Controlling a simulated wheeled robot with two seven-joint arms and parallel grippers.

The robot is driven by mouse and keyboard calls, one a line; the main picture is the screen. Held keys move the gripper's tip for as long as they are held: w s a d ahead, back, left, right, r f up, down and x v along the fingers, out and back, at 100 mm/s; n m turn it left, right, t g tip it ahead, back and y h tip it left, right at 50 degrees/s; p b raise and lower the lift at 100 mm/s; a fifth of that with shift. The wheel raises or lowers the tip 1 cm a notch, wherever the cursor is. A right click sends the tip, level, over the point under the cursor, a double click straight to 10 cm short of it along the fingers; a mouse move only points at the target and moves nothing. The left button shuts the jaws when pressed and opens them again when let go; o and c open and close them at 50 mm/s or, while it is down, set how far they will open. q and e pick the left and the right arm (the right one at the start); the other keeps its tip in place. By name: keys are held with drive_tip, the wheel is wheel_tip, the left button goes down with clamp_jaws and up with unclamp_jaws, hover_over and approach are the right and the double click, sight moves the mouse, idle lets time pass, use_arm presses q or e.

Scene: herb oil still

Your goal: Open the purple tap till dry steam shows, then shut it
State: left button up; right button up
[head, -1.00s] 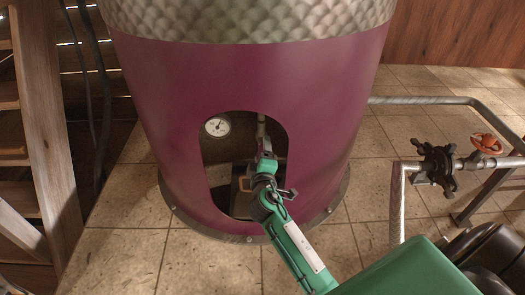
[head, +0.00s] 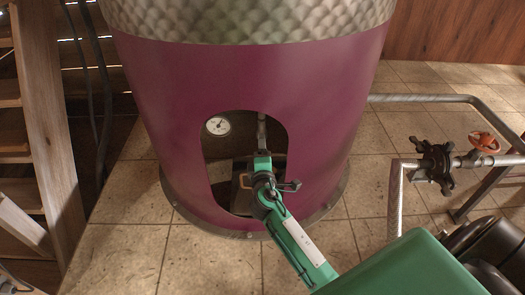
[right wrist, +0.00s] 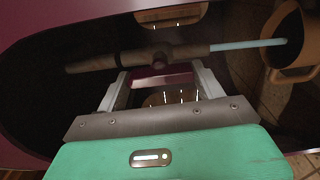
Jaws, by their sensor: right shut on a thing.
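A purple tap handle (right wrist: 165,75) shows between the fingers of my right gripper in the right wrist view. My right gripper (right wrist: 160,88) is shut on it. Behind it runs a dark horizontal pipe (right wrist: 115,59) with a valve body. A thin, straight pale-blue stream (right wrist: 248,44) leaves the pipe's right end towards a brown cup (right wrist: 292,72). In the head view my right gripper (head: 262,157) reaches into the opening of the purple still base (head: 240,80); the tap handle is hidden there. A round white dial gauge (head: 217,125) sits inside the opening. My left gripper is out of view.
A pipe with a black star-shaped handwheel (head: 436,163) and an orange handwheel (head: 484,142) stands at the right. Wooden steps (head: 45,130) rise at the left. The tiled floor (head: 210,265) before the still is clear, apart from my right arm.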

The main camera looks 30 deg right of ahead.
drive_tip(key=o, duration=1)
drive_tip(key=b+v, duration=0.4)
drive_tip(key=v, duration=0.9)
drive_tip(key=shift+s+a, duration=0.15)
drive_tip(key=shift+s, duration=0.2)
